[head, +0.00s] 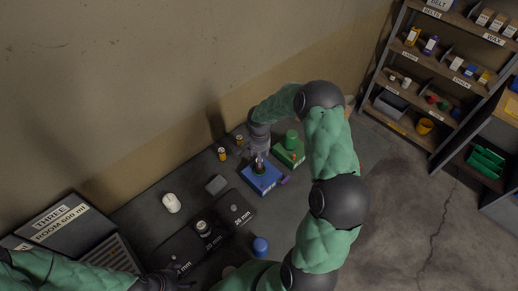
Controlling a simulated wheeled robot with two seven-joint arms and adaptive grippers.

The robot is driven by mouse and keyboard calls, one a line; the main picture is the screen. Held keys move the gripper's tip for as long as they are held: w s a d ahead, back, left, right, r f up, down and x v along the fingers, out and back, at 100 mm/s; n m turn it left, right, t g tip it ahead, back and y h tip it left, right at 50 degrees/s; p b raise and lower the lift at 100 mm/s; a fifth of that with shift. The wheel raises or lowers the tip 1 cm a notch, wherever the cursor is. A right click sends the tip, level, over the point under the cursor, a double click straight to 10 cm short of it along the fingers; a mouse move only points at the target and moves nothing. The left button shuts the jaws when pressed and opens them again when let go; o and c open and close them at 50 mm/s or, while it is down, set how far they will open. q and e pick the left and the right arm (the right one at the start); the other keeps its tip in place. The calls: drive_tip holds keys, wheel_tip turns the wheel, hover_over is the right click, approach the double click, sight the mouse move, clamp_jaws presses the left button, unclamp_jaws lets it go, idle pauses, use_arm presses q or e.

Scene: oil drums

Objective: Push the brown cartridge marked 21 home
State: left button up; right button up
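My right gripper (260,160) points down at the top of a blue block (262,181) on the dark bench. A small dark brownish piece (259,169) shows at the block's top, right under the fingertips. It may be the brown cartridge, but no number can be read and its depth in the block cannot be told. The fingers look close together; whether they grip anything is too small to tell. My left gripper (178,284) is dark and partly cut off at the bottom edge, over the front of the bench, its fingers unclear.
A green block (289,156) with a green cylinder stands right of the blue one. Small orange cylinders (222,154), a grey box (216,185), a white cylinder (171,203), black size-marked blocks (236,208) and a blue cylinder (260,246) stand around. Shelves (440,60) stand at right.

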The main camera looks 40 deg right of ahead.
drive_tip(key=shift+f, duration=2.55)
clamp_jaws()
